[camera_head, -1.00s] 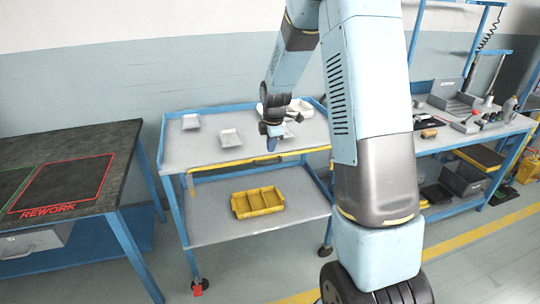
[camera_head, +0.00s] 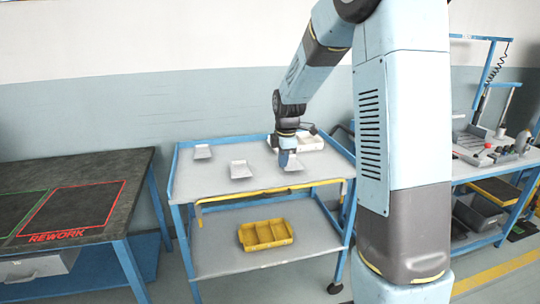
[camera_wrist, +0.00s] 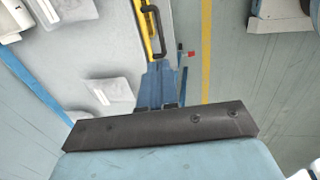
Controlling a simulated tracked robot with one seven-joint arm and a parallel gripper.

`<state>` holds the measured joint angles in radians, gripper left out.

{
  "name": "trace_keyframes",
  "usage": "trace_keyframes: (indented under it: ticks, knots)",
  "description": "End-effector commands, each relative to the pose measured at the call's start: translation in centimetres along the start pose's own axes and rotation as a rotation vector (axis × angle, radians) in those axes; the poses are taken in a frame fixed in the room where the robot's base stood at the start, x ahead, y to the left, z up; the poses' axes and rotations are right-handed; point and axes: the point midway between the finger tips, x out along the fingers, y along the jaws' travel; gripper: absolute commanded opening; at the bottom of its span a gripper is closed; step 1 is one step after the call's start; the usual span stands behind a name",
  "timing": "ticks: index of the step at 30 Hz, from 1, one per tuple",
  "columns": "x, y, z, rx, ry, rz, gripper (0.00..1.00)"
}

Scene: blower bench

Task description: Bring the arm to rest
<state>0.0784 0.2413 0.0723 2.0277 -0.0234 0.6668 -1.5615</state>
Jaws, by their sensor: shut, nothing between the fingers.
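My arm reaches from the right side of the head view over the blue-framed cart (camera_head: 225,212). My gripper (camera_head: 285,162) is above the cart's top shelf near its right side, pointing down. Its fingers are shut and hold nothing. In the wrist view the shut blue fingers (camera_wrist: 157,85) show beyond a dark bracket, with the cart's yellow handle near them. Whether the fingertips touch anything below cannot be told.
Light trays (camera_head: 202,152) lie on the top shelf, with a white box (camera_head: 300,142) behind my gripper. A yellow divided bin (camera_head: 265,234) sits on the lower shelf. A dark table marked REWORK (camera_head: 100,180) stands left; a cluttered workbench (camera_head: 490,150) stands right.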

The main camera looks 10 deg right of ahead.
Motion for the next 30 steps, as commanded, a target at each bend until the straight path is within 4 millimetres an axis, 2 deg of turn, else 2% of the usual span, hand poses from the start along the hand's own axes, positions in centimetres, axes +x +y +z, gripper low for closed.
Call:
trace_keyframes:
  ticks: [5,11,21,30]
  knots:
    - [-3.0,-1.4,-0.1,0.1,-0.004,0.025,0.0]
    - [-8.1,-4.9,-0.3,0.317,-0.002,0.067,0.0]
    - [-15.2,-12.0,-0.6,0.698,0.029,0.135,0.0]
    - [-19.4,-19.0,-0.7,1.033,0.086,0.186,0.0]
